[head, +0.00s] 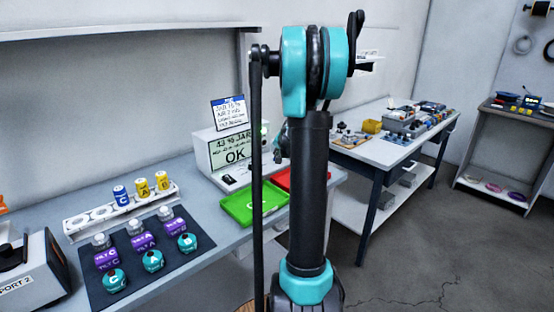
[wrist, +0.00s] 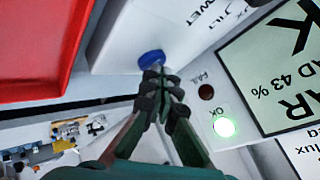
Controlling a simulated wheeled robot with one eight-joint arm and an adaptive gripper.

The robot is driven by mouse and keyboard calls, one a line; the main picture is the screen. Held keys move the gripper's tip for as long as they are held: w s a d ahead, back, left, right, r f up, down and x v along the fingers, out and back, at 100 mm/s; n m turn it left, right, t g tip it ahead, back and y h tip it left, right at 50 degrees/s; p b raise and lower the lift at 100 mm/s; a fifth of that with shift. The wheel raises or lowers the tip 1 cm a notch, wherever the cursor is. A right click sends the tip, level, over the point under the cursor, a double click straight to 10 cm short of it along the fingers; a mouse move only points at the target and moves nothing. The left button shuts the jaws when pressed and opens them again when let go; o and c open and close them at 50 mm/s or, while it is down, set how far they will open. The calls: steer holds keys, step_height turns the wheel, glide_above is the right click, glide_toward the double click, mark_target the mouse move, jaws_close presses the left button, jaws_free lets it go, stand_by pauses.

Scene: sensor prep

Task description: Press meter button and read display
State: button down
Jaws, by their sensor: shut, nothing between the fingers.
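The meter (head: 203,150) is a white box on the bench. The display also shows upside down at the right of the wrist view (wrist: 262,85), with 43 % legible. Beside it the green OK lamp (wrist: 224,127) glows and the FAIL lamp (wrist: 206,92) is dark. A blue round button (wrist: 151,59) is on a white face. My gripper (wrist: 158,73) is shut and empty, its tips right at the button; contact is unclear. The arm mostly hides it in the head view.
A green tray (head: 238,207) and a red tray (head: 285,181) lie by the meter. A dark mat (head: 128,275) holds several labelled jars, with a white rack (head: 75,228) behind. A sign (head: 228,112) stands above the meter. Another table (head: 376,150) stands behind right.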

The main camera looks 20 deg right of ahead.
steer(key=shift+r, duration=0.75)
steer(key=shift+r, duration=0.1)
steer(key=shift+r, duration=2.45)
steer(key=shift+s, duration=0.1)
